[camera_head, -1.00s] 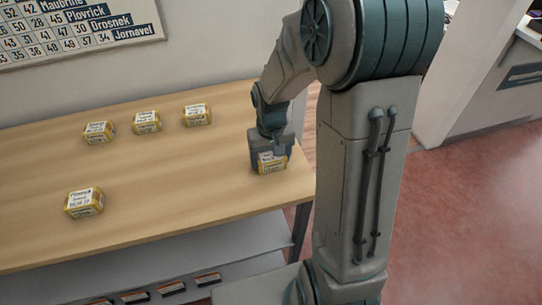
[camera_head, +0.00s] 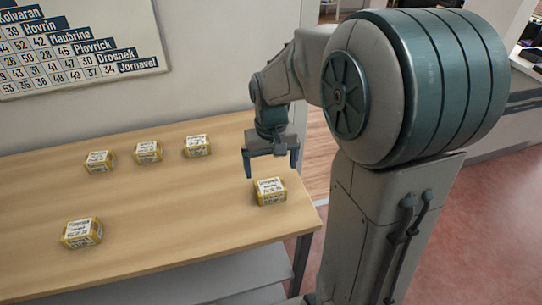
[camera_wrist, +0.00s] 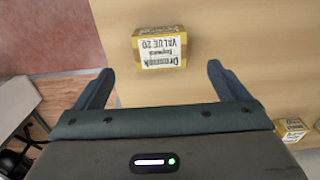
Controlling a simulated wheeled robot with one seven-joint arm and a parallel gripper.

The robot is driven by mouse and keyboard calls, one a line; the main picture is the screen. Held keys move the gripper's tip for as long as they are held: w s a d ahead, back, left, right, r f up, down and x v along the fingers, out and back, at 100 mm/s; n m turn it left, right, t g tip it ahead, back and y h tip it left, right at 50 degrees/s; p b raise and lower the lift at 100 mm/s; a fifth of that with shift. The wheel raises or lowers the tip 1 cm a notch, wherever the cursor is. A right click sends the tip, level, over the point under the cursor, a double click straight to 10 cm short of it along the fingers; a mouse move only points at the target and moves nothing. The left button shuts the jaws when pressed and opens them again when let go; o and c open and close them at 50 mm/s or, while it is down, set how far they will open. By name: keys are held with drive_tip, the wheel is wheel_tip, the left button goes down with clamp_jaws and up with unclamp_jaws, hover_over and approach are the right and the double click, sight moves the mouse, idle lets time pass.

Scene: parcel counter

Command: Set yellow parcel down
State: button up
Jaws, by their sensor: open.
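A yellow parcel (camera_head: 270,191) with a white label rests on the wooden counter near its right end. It also shows in the wrist view (camera_wrist: 160,49), where its upside-down label reads "Drosnok" or similar and "VALUE 20". My gripper (camera_head: 270,172) is open and empty, raised above and behind this parcel, apart from it. In the wrist view both fingers are spread wide and the parcel lies beyond their tips, touching neither. Several similar yellow parcels stand on the counter, so the label tells them apart.
Three yellow parcels stand in a back row: left (camera_head: 99,161), middle (camera_head: 148,152) and right (camera_head: 197,146). Another parcel (camera_head: 81,233) sits at the front left. The wooden counter (camera_head: 170,200) is clear between them. A chart (camera_head: 80,45) of numbers and names hangs on the wall.

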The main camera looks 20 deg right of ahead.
drive_tip(key=s+r+t, duration=0.1)
drive_tip(key=s+r, duration=0.1)
drive_tip(key=s, duration=0.5)
drive_tip(key=s+r+t, duration=0.2)
drive_tip(key=s+r, duration=0.1)
drive_tip(key=s, duration=0.4)
